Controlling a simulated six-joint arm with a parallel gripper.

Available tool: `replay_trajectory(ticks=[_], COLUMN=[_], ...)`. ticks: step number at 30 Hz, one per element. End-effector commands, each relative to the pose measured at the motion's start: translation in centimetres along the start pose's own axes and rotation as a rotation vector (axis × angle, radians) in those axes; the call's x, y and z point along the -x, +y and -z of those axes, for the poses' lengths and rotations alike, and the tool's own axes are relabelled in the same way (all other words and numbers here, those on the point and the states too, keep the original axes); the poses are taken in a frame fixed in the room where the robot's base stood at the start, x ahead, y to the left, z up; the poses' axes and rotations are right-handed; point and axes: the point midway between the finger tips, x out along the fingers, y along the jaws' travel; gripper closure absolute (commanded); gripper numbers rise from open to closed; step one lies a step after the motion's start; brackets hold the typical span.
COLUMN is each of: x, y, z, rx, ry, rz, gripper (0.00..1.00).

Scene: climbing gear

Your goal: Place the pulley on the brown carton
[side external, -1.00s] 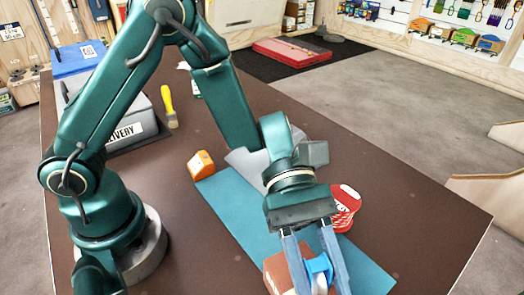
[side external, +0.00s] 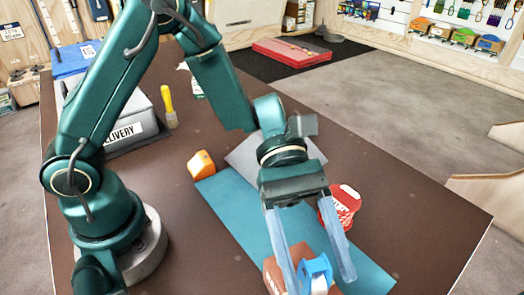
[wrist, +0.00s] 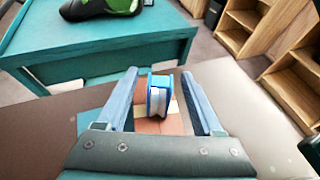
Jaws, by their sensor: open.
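The blue pulley (side external: 316,274) with a pale wheel stands upright on the brown carton (side external: 283,276) near the front of the table. In the wrist view the pulley (wrist: 160,95) sits between my fingers, with a gap on each side, and the carton (wrist: 146,126) shows below it. My gripper (side external: 325,284) is open, its two long fingers pointing down on either side of the pulley. The carton's lower part is cut off by the picture's bottom edge in the side view.
A teal mat (side external: 240,215) lies under the work. A red and white spool-like item (side external: 342,205), an orange item (side external: 201,164), a grey delivery box (side external: 135,125) and a yellow-handled brush (side external: 169,105) are on the brown table. The table's right side is clear.

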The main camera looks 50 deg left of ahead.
Motion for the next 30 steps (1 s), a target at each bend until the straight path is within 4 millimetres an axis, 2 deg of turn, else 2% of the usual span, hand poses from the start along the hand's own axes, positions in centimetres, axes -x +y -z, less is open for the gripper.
replay_trajectory(ticks=[3,9,14,19,23,30], x=[2.5,6.1,8.0,8.7,8.9,10.6], y=[0.2,0.1,0.1,-0.3,-1.9,-6.4], z=[0.0,0.0,0.0,-0.1,-0.3,0.6], rx=[-0.002,-0.001,-0.002,-0.026,-0.142,-0.519], ry=[-0.001,0.001,-0.001,0.025,0.143,0.542], rz=[-0.009,-0.007,-0.005,0.005,0.035,0.137], gripper=[0.32,0.32,0.32,0.32,0.32,0.32])
